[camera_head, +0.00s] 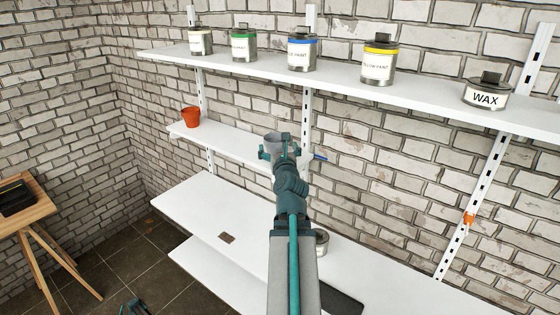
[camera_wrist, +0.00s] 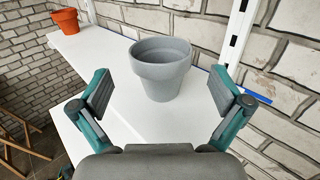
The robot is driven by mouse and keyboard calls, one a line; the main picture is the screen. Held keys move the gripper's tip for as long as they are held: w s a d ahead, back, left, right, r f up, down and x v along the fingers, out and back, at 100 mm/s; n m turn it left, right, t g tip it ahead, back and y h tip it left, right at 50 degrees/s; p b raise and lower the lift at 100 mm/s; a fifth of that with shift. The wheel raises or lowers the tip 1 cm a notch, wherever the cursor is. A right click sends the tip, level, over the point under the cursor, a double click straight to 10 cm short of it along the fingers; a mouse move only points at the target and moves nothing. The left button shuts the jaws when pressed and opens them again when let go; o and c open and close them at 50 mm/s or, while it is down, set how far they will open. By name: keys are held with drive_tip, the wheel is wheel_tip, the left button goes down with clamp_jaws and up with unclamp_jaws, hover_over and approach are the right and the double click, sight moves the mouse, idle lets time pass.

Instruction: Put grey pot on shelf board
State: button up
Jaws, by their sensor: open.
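The grey pot (camera_wrist: 161,72) stands upright on the white shelf board (camera_wrist: 122,93) in the wrist view, between my gripper's spread fingers and a little beyond their tips. In the head view the grey pot (camera_head: 272,143) is partly hidden behind my gripper (camera_head: 281,152), at the right part of the middle shelf board (camera_head: 228,137). My gripper (camera_wrist: 165,92) is open, with a gap between each finger pad and the pot.
An orange pot (camera_head: 191,117) stands at the shelf's left end. Paint cans, such as the yellow-banded one (camera_head: 378,62), and a wax tin (camera_head: 486,92) line the shelf above. A blue object (camera_wrist: 257,97) lies right of the right finger. The shelf between the pots is clear.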

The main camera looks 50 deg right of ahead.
drive_tip(key=shift+s+a+f+b, duration=0.3)
drive_tip(key=shift+a+b, duration=0.15)
drive_tip(key=shift+b, duration=1.85)
drive_tip(key=b+v, duration=0.1)
drive_tip(key=b, duration=0.5)
drive_tip(key=shift+s+a+r, duration=0.1)
drive_tip(key=shift+s+a, duration=0.15)
drive_tip(key=shift+s, duration=0.1)
drive_tip(key=shift+s+a+r+b, duration=0.1)
drive_tip(key=shift+s+a+b, duration=0.1)
drive_tip(key=shift+b, duration=0.45)
drive_tip(key=shift+r, duration=0.1)
drive_tip(key=shift+s, duration=0.1)
